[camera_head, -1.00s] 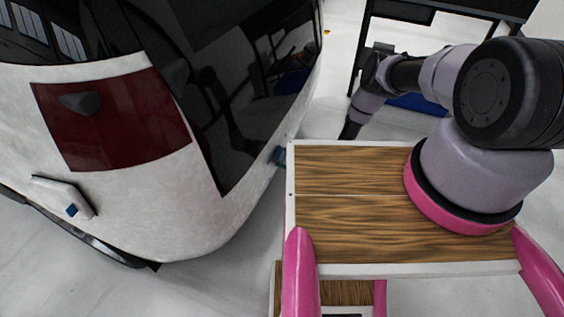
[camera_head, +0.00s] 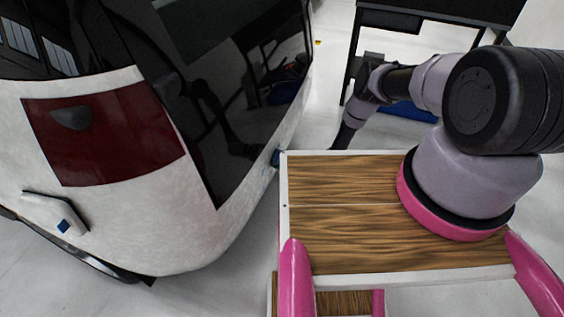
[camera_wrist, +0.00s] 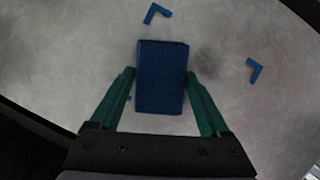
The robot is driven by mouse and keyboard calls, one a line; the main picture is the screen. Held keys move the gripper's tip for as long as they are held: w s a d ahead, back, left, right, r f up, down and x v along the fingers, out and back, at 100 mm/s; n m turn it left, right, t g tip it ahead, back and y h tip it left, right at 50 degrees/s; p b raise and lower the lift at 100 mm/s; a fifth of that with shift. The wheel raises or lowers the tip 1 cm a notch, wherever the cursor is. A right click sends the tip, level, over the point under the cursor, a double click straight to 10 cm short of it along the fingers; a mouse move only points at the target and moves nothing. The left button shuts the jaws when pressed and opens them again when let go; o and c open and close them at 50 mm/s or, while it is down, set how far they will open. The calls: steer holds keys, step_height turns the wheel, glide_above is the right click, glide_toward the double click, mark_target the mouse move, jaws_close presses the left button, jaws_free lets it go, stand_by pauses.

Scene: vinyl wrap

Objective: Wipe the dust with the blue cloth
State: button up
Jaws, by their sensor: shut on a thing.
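The blue cloth (camera_wrist: 161,78) is a flat dark blue block in the wrist view. My gripper (camera_wrist: 161,76) has its green fingers shut on the cloth's two sides. The cloth lies over the pale, mottled car surface (camera_wrist: 80,65); I cannot tell whether it touches it. A dark smudge of dust (camera_wrist: 208,62) shows just right of the cloth. Blue corner marks sit above (camera_wrist: 154,13) and to the right (camera_wrist: 255,70); a small blue bit shows by the left finger. In the head view, a small blue patch (camera_head: 276,157) shows at the car's right edge; my gripper is not clear there.
The white car (camera_head: 165,220) with a dark red panel (camera_head: 105,135) and dark glass fills the left. A wood-topped cart (camera_head: 340,225) with a white rim and pink posts stands in front. A dark-framed table (camera_head: 395,20) stands behind. Pale floor shows between.

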steer(key=shift+d, duration=0.1)
steer(key=shift+s+d, duration=0.4)
steer(key=shift+d, duration=0.5)
steer(key=shift+s+d, duration=0.35)
steer(key=shift+d, duration=0.5)
steer(key=shift+s+d, duration=0.4)
steer(key=shift+d, duration=0.5)
steer(key=d, duration=0.1)
steer(key=s+d, duration=0.1)
steer(key=shift+s+d, duration=0.1)
steer(key=shift+d, duration=0.3)
glide_toward(268, 177)
step_height(268, 177, down, 2)
steer(key=d, duration=0.2)
steer(key=shift+w+a+f, duration=0.1)
steer(key=shift+w+a, duration=0.3)
steer(key=shift+a, duration=0.4)
steer(key=shift+w+a+f, duration=0.1)
steer(key=shift+w+a, duration=0.35)
steer(key=shift+a, duration=0.35)
steer(key=shift+w+a, duration=0.4)
steer(key=shift+a, duration=0.4)
steer(key=shift+w+a, duration=0.2)
steer(key=shift+a, duration=0.25)
steer(key=shift+w+a, duration=0.2)
steer(key=shift+a, duration=0.25)
